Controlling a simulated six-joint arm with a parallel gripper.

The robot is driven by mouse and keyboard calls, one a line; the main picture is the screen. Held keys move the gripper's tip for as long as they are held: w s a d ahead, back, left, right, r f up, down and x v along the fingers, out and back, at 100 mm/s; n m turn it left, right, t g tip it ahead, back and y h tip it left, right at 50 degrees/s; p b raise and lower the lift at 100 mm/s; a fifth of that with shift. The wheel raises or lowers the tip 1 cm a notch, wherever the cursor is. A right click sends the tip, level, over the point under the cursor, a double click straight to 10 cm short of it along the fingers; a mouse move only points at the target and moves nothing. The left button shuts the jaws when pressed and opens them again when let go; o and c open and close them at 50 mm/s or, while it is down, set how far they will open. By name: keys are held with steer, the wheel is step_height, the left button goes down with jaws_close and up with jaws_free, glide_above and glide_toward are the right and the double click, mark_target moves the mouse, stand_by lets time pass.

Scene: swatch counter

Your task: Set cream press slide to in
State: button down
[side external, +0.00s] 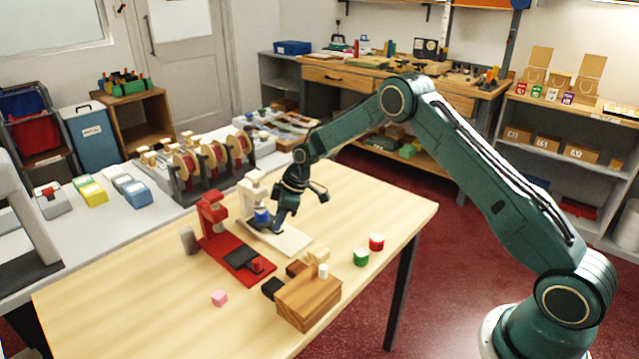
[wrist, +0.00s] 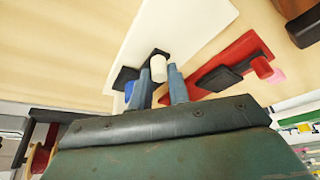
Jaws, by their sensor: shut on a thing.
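The cream press (side external: 293,241) stands on the wooden table, with an upright column at its back left and a blue piece (side external: 262,216) under its head. The blue piece also shows in the wrist view (wrist: 129,91). My gripper (side external: 279,222) is low over the cream base. In the wrist view my gripper (wrist: 160,76) has its two blue-grey fingers on either side of the white knob (wrist: 158,67) of the black slide, shut on it. Part of the slide shows beside the fingers; my gripper hides much of it in the side view.
A red press (side external: 222,240) with a black slide and red knob stands just left of the cream one. The near left table is clear.

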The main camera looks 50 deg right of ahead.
steer(key=shift+w, duration=0.7)
steer(key=shift+r, duration=0.1)
steer(key=c, duration=1.3)
jaws_free()
steer(key=shift+s+d+r, duration=0.1)
steer(key=v, duration=1.3)
steer(key=shift+r, duration=0.2)
